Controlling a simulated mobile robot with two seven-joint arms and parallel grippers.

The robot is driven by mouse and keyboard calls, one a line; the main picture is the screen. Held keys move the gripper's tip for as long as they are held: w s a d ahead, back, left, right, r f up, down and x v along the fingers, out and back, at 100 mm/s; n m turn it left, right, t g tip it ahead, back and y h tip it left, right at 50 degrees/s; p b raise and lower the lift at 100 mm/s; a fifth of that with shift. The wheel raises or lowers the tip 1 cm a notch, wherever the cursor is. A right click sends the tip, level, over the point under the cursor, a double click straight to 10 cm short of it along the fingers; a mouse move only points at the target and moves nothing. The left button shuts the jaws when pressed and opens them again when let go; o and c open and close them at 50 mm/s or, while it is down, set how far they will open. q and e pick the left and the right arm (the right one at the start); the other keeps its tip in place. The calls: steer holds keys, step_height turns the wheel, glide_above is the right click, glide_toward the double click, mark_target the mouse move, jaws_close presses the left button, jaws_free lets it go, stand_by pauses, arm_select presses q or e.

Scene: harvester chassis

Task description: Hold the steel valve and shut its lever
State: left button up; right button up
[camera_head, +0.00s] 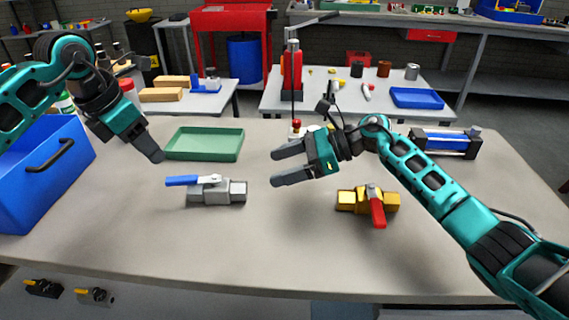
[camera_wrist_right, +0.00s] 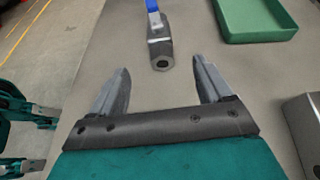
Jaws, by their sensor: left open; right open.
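The steel valve (camera_head: 230,192) lies on the table's middle, its blue lever (camera_head: 183,181) pointing left, roughly along the body. In the right wrist view, the steel valve (camera_wrist_right: 160,52) shows its hollow end facing me, with the blue lever (camera_wrist_right: 152,5) at the top edge. My right gripper (camera_head: 276,167) is open and empty, to the right of the valve and apart from it; its fingers (camera_wrist_right: 161,72) point toward the valve end. My left gripper (camera_head: 152,152) is open and empty, above and left of the lever, pointing down, apart from it.
A brass valve (camera_head: 348,202) with a red lever (camera_head: 377,212) lies to the right. A green tray (camera_head: 204,155) is behind the steel valve. A blue toolbox (camera_head: 50,190) stands at the left, a blue cylinder (camera_head: 445,141) at the back right. The front of the table is clear.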

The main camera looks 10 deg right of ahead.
mark_target(227, 184)
steer(key=x, duration=1.2)
steer(key=shift+a+f, duration=0.1)
steer(key=shift+a, duration=0.2)
steer(key=shift+c, duration=0.2)
jaws_close()
stand_by(0.6)
steer(key=shift+s, duration=0.1)
stand_by(0.6)
